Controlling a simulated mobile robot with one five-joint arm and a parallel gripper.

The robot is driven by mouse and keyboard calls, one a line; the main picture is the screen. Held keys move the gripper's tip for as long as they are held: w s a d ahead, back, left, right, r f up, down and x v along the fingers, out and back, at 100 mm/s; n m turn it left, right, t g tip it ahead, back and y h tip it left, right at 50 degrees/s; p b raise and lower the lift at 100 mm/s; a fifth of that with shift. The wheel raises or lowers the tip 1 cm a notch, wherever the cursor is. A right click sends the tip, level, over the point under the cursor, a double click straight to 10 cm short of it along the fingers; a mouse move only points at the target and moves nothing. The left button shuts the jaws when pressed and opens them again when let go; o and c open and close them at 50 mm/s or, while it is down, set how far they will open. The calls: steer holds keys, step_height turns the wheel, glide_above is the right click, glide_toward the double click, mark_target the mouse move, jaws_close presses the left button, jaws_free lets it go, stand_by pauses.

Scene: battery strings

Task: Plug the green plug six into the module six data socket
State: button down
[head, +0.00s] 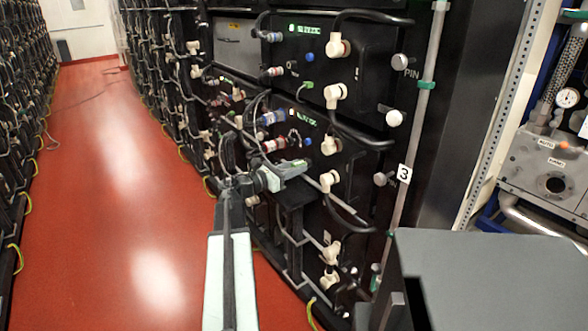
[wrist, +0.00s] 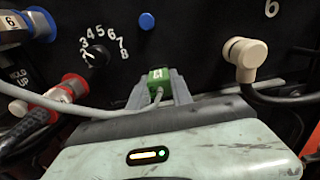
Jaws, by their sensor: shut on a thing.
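My gripper (wrist: 165,84) is shut on the green plug (wrist: 158,76), which sits between its two grey fingers in front of the black module face (wrist: 200,40). The white mark on the plug is too small to read surely. A grey cable runs from the plug to the left. A white 6 is printed on the module face. In the head view my gripper (head: 288,170) is at the front of the rack, with a bit of the green plug (head: 300,163) at its tip. I cannot make out the data socket; the plug and fingers cover the face ahead.
A numbered dial (wrist: 95,55) and a blue button (wrist: 146,20) lie above and left of the plug. A cream elbow connector (wrist: 245,55) with a black cable stands right. A red connector (wrist: 74,86) and a blue connector (wrist: 38,22) are left.

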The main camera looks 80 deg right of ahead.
steer(key=shift+s+d, duration=0.1)
steer(key=c, duration=1.1)
jaws_free()
steer(key=shift+o, duration=0.2)
steer(key=v, duration=0.8)
